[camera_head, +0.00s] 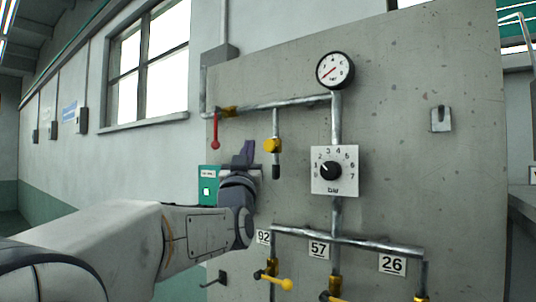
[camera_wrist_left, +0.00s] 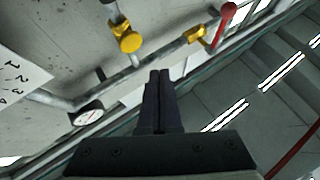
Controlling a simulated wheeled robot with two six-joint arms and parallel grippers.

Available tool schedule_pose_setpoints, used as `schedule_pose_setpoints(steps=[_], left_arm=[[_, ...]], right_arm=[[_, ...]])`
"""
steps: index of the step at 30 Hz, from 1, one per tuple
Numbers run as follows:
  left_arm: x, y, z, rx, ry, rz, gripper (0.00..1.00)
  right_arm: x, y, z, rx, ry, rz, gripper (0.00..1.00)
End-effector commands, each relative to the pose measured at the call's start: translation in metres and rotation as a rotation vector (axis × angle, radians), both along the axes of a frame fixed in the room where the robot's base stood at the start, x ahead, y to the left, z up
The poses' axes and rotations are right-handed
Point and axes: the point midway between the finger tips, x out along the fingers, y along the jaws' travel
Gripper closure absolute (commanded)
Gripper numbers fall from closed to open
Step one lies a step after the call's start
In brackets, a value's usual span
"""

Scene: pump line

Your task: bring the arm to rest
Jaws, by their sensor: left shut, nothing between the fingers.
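My left arm comes in from the left in the head view, and its gripper (camera_head: 246,152) points up in front of the grey panel (camera_head: 400,150). The gripper is shut and empty; its dark fingers also show in the left wrist view (camera_wrist_left: 160,75). It stands just left of a yellow valve (camera_head: 272,146) on a short pipe and below a red-handled valve (camera_head: 215,130). Both valves show in the wrist view, the yellow one (camera_wrist_left: 128,40) at upper left and the red handle (camera_wrist_left: 226,20) at upper right. My right gripper is not in view.
A green box (camera_head: 208,190) with a lit button sits behind the arm. A gauge (camera_head: 335,70) and a numbered dial (camera_head: 333,170) are on the panel. Yellow-handled valves (camera_head: 286,284) stand below, with plates 92, 57 and 26. A bracket (camera_head: 441,119) is at right.

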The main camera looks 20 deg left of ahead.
Motion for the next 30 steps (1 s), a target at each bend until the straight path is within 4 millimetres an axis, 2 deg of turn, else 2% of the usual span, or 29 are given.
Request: schedule_pose_setpoints(steps=[1, 5, 20, 23, 25, 29, 30], left_arm=[[-0.005, 0.002, -0.002, 0.000, -0.002, 0.001, 1.00], [-0.009, 0.003, -0.001, 0.000, 0.000, 0.000, 1.00], [-0.009, 0.003, 0.000, -0.001, 0.001, -0.001, 1.00], [-0.003, -0.011, -0.020, -0.005, 0.069, -0.040, 1.00], [0.005, -0.032, -0.047, -0.011, 0.164, -0.093, 1.00], [0.009, -0.085, -0.123, -0.012, 0.418, -0.225, 1.00], [0.007, -0.102, -0.150, -0.010, 0.505, -0.265, 1.00]], right_arm=[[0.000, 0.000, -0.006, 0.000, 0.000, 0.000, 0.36], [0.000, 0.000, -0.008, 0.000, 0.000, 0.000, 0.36], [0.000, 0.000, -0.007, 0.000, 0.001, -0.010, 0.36], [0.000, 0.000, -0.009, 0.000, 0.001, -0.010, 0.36], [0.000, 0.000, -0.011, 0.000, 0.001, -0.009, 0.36], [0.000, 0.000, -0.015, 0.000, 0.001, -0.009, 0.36], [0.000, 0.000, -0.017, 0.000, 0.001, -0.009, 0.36]])
